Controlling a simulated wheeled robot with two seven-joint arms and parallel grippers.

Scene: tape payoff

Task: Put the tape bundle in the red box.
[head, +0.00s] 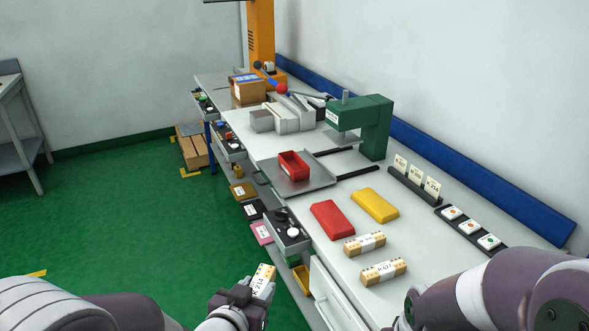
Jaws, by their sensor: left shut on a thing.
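My left gripper (257,288) is shut on a tan tape bundle (263,277) with a white printed label, held off the table's front edge, at the bottom middle. An open red box (307,176) stands on a grey metal tray (322,180) on the bench, farther back and away from the gripper. Two similar labelled tape bundles lie on the bench top, one nearer (384,271) and one behind it (364,243). My right arm comes in at the lower right; its gripper is not visible.
A flat red block (332,218) and a yellow block (374,204) lie between the bundles and the tray. A green press (375,127) stands behind the tray. Racks with cards (415,187) and buttons (470,227) line the right. Open drawers (288,234) jut from the front.

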